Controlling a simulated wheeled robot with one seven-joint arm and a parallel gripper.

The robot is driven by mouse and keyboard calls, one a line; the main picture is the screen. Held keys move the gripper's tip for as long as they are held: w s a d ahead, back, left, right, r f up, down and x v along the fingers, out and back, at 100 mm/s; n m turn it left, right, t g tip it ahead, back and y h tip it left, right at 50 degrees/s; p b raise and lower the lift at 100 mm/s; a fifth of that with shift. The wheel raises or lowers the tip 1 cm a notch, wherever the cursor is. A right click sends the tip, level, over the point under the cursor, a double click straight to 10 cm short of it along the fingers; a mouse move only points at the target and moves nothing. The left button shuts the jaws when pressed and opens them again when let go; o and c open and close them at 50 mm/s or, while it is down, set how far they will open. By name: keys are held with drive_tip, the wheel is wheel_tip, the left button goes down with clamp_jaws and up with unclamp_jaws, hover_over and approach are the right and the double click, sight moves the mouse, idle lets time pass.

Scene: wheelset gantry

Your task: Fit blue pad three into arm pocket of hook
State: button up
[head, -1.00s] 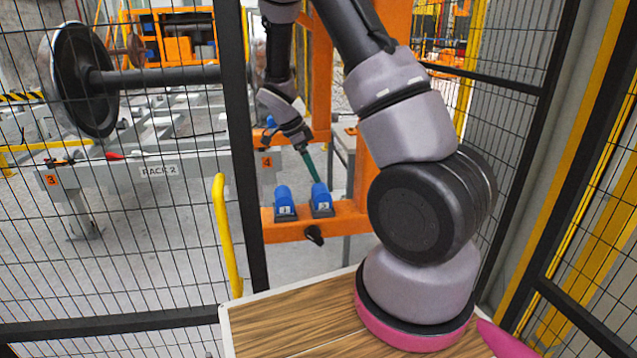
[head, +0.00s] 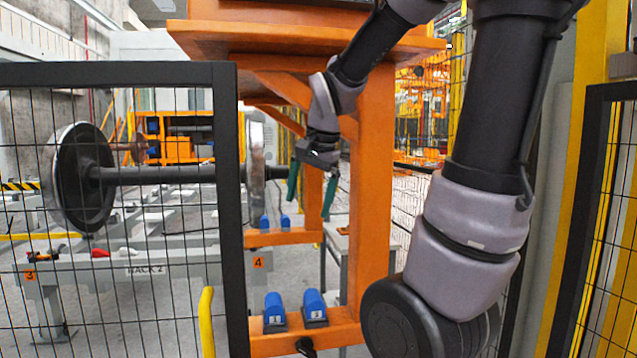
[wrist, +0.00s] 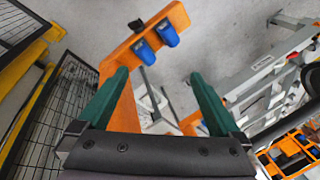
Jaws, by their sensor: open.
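The orange hook (head: 372,190) hangs in the gantry with a front arm (head: 345,333) and a rear arm (head: 300,237). Two blue pads (head: 274,308) (head: 314,304) sit side by side on the front arm; their labels are too small to read surely. Two more blue pads (head: 265,222) (head: 285,221) sit on the rear arm. My gripper (head: 309,205) is open and empty, well above the front pads. In the wrist view, my gripper's green fingers (wrist: 158,75) are spread, with the front pads (wrist: 144,50) (wrist: 168,33) beyond them. I cannot tell which pad is three.
A mesh fence with a dark frame (head: 232,200) and a yellow handle (head: 206,320) stands at the left. A wheelset (head: 80,180) and a grey rack (head: 110,270) lie beyond it. A grey table (head: 335,255) stands behind the hook. More mesh fencing closes the right side.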

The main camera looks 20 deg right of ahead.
drive_tip(key=s+a+r+n+t+y, duration=0.1)
drive_tip(key=s+r+n+t, duration=0.2)
drive_tip(key=s, duration=0.7)
drive_tip(key=shift+a+r+n+t, duration=0.35)
drive_tip(key=shift+r+n, duration=0.8)
drive_tip(key=shift+n, duration=0.45)
drive_tip(key=shift+w, duration=0.1)
